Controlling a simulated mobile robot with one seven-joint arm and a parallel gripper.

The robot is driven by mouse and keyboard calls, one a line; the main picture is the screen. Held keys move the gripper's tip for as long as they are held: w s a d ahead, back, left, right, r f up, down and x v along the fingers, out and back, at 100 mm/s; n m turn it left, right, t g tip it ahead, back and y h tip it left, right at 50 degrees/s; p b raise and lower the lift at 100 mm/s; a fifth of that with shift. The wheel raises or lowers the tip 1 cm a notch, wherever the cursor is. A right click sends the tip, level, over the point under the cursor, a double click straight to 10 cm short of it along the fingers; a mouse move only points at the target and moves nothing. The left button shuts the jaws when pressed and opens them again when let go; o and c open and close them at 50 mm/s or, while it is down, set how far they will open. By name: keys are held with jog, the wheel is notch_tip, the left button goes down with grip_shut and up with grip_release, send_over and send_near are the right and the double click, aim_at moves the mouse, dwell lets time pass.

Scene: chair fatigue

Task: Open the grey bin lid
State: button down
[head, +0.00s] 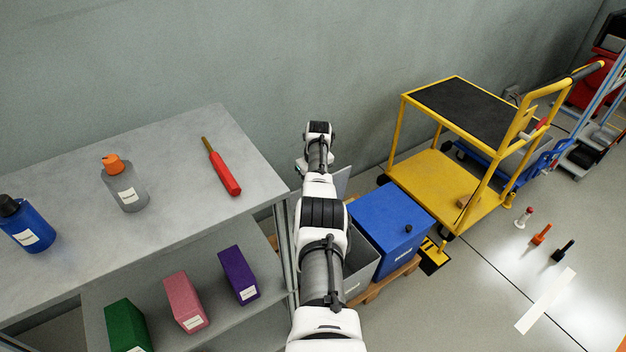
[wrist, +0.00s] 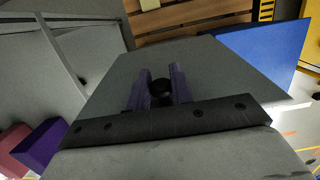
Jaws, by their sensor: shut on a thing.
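The grey bin (head: 362,262) stands between the shelf and a blue bin, partly hidden behind my arm. Its grey lid (head: 342,182) shows as a tilted panel raised at the back of the bin, mostly covered by my arm. In the wrist view the lid (wrist: 205,65) fills the middle, with its dark knob (wrist: 161,90) between the fingers. My gripper (wrist: 159,84) is shut on this knob, one finger on each side. In the head view the fingertips are hidden behind my wrist.
The blue bin (head: 393,228) stands right beside the grey bin on a wooden pallet (head: 388,280). The shelf (head: 200,180) with bottles and a red tool (head: 224,174) is close on the left. A yellow trolley (head: 440,185) stands to the right. The wall is close behind.

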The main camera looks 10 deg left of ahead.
jog(key=c, duration=1.3)
grip_release()
jog(key=shift+f, duration=0.15)
jog(key=shift+r, duration=0.2)
jog(key=shift+r+p, duration=0.25)
jog(key=shift+p, duration=0.1)
jog(key=r, duration=0.4)
jog(key=s+d+r+p, duration=0.1)
jog(key=r, duration=0.8)
jog(key=shift+s+d+p, duration=0.2)
jog(key=shift+s+p, duration=0.05)
jog(key=shift+p, duration=0.15)
